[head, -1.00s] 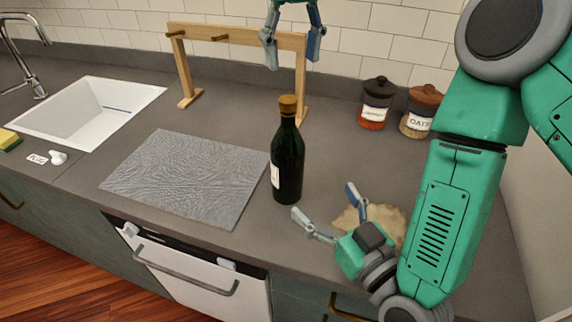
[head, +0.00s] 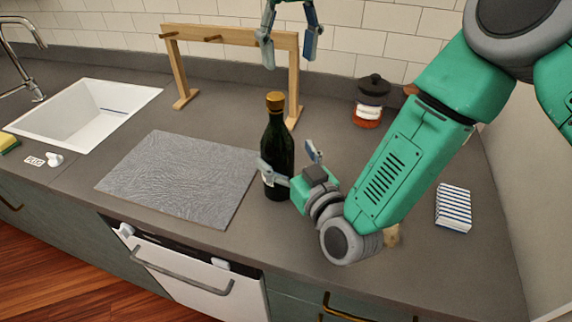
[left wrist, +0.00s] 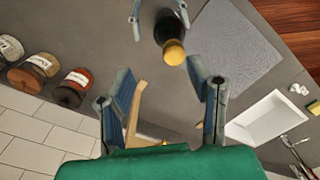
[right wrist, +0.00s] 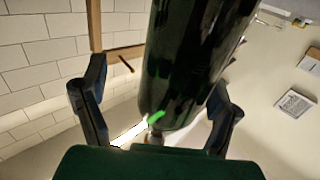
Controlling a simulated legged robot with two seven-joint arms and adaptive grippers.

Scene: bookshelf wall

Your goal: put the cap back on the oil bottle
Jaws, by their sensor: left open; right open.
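The dark green oil bottle (head: 278,150) stands upright on the counter. A gold-brown cap (head: 275,101) sits on its mouth; how firmly is unclear. The left wrist view shows the cap (left wrist: 174,52) from above. My right gripper (head: 287,158) is open, with its fingers on either side of the bottle's lower body. In the right wrist view the bottle (right wrist: 190,60) fills the space between the fingers; I cannot tell whether they touch it. My left gripper (head: 290,62) is open and empty, pointing down above and behind the cap.
A wooden rack (head: 235,38) stands behind the bottle. A grey textured mat (head: 178,178) and white sink (head: 85,112) lie left. A lidded jar (head: 368,105) stands at back right, a striped block (head: 453,208) at right. A beige item (head: 391,236) is mostly hidden by my right arm.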

